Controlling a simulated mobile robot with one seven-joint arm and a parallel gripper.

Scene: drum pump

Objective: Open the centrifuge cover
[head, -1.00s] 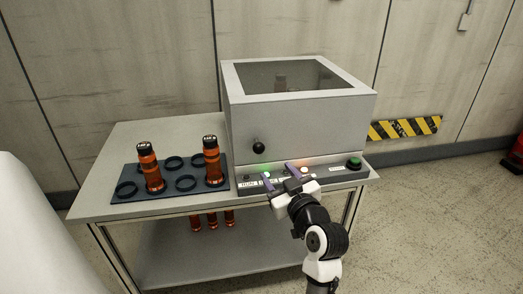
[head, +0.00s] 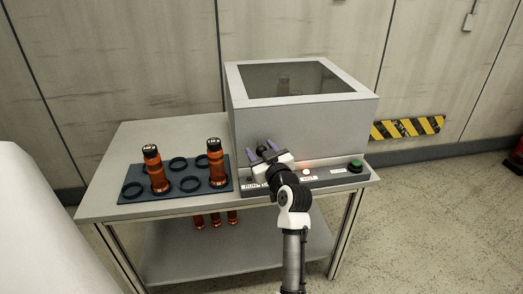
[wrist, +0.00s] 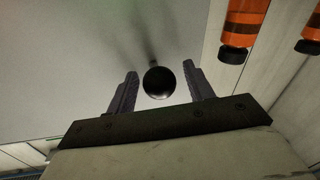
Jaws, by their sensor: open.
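The centrifuge (head: 310,128) is a grey box on the table with a dark window (head: 290,78) in its top cover, which is down. A round black knob (wrist: 159,82) sticks out of its front face. In the wrist view the knob lies between the two fingers of my gripper (wrist: 160,88), with a gap on each side. In the head view my gripper (head: 263,149) is open at the lower left of the front face and mostly hides the knob.
A dark rack (head: 205,191) with two orange bottles (head: 157,172) stands left.

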